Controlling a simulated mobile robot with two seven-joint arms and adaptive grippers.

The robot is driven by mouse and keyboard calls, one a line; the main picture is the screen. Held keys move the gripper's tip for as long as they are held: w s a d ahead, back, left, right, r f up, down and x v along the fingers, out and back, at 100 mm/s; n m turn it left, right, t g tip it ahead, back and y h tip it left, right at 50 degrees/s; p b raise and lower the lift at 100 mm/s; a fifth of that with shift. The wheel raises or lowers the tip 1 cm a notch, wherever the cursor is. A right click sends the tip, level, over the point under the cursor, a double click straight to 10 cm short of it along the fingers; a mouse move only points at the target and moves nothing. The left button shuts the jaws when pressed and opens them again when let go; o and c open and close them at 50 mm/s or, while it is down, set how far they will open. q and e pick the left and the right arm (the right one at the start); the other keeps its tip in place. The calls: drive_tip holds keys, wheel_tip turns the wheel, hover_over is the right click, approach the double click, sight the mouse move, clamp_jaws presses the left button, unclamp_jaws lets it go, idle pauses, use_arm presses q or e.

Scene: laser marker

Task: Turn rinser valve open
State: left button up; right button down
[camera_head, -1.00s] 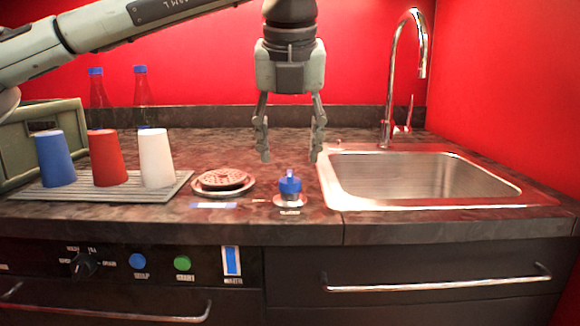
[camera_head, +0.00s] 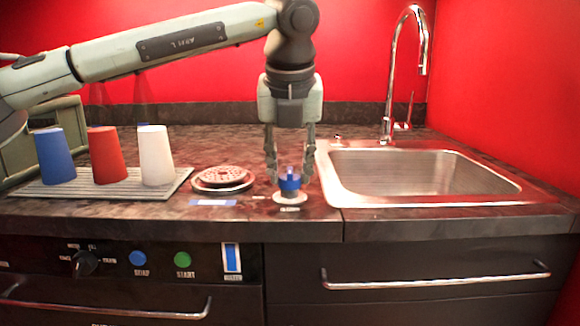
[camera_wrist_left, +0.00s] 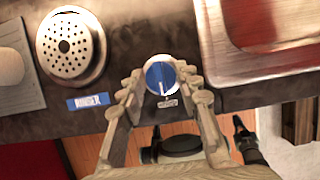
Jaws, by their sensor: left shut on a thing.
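The rinser valve (camera_head: 289,184) is a small blue knob on a pale round base on the counter, between the round rinser and the sink. My left gripper (camera_head: 290,178) points down over it, with one finger on each side of the blue knob. In the left wrist view the knob (camera_wrist_left: 160,77) sits between the fingertips of my left gripper (camera_wrist_left: 161,82), and a white line shows on its top. The fingers are shut on the knob. The round perforated rinser (camera_head: 223,178) is just left of the valve. My right gripper is not in view.
The steel sink (camera_head: 335,185) with a tall faucet (camera_head: 390,75) is to the right. Blue (camera_head: 54,157), red (camera_head: 107,155) and white (camera_head: 155,156) cups stand upside down on a grey drain mat (camera_head: 120,193) at the left. Knobs and buttons line the front panel.

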use_arm(q)
drive_tip(key=shift+c, duration=0.8)
